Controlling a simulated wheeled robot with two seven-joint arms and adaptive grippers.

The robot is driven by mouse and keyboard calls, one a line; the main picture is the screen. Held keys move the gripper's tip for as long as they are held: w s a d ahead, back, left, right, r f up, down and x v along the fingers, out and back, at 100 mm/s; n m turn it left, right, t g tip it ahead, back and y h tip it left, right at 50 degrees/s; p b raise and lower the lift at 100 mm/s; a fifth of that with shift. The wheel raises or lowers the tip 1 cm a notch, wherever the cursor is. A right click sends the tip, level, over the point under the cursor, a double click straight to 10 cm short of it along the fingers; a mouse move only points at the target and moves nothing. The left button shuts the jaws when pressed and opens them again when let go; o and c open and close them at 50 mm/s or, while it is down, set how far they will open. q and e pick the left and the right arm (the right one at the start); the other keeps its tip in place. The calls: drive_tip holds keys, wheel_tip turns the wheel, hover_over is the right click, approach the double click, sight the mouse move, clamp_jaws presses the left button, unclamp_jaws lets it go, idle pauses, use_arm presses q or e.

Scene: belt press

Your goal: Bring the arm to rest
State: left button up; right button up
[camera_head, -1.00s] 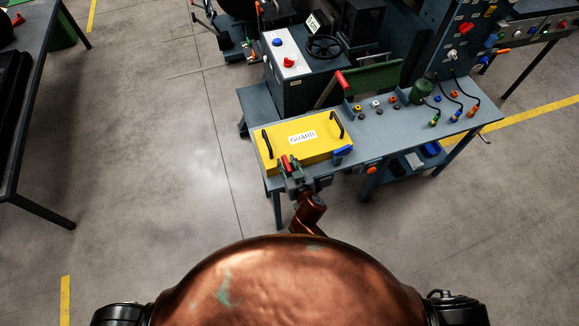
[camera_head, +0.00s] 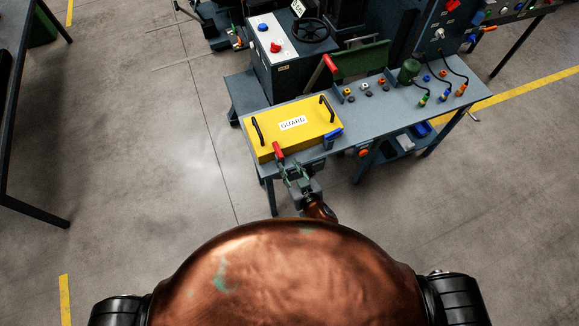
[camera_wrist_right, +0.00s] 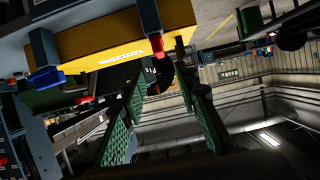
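My right gripper (camera_head: 294,172) is in front of the near edge of the workbench, close to my body. In the right wrist view its two green-padded fingers (camera_wrist_right: 162,112) stand apart with nothing between them. The yellow guard (camera_head: 268,128) lies flat on the left end of the bench, with two black handles on top; it also shows in the right wrist view (camera_wrist_right: 115,48). A red latch handle (camera_head: 278,150) is at the guard's front edge, just beyond the gripper and apart from the fingers. A blue latch handle (camera_head: 334,138) is further right. My left gripper is out of view.
The workbench (camera_head: 395,127) carries a green-backed fixture (camera_head: 360,62), small coloured knobs and cabled plugs. A grey machine box (camera_head: 290,82) with a handwheel stands behind. Another table (camera_head: 30,208) is at far left. The floor between is clear.

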idle(0.3)
drive_tip(key=s+d+f+g+h, duration=0.15)
drive_tip(key=s+d+f, duration=0.35)
drive_tip(key=f, duration=0.7)
drive_tip(key=s+d+f+g+h, duration=0.1)
drive_tip(key=s+d+f+g, duration=0.35)
drive_tip(key=f, duration=0.75)
drive_tip(key=s+d+f+h, duration=0.1)
drive_tip(key=s+d+f, duration=0.1)
drive_tip(key=d+f, duration=0.8)
drive_tip(key=s+d+f+g, duration=0.2)
drive_tip(key=s+f, duration=0.4)
drive_tip(key=s, duration=0.5)
drive_tip(key=s+d+f+m+g, duration=0.1)
drive_tip(key=s+d+f, duration=0.4)
drive_tip(key=s, duration=0.7)
drive_tip(key=s+d+f+m+g+h, duration=0.1)
drive_tip(key=s+d+f, duration=0.3)
drive_tip(key=s+f, duration=0.5)
drive_tip(key=s+g, duration=0.1)
drive_tip(key=s, duration=0.2)
drive_tip(key=shift+s+f+g, duration=0.2)
drive_tip(key=shift+f+g, duration=0.05)
drive_tip(key=shift+g, duration=0.15)
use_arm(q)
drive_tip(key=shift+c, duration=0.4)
use_arm(e)
drive_tip(key=shift+d, duration=0.1)
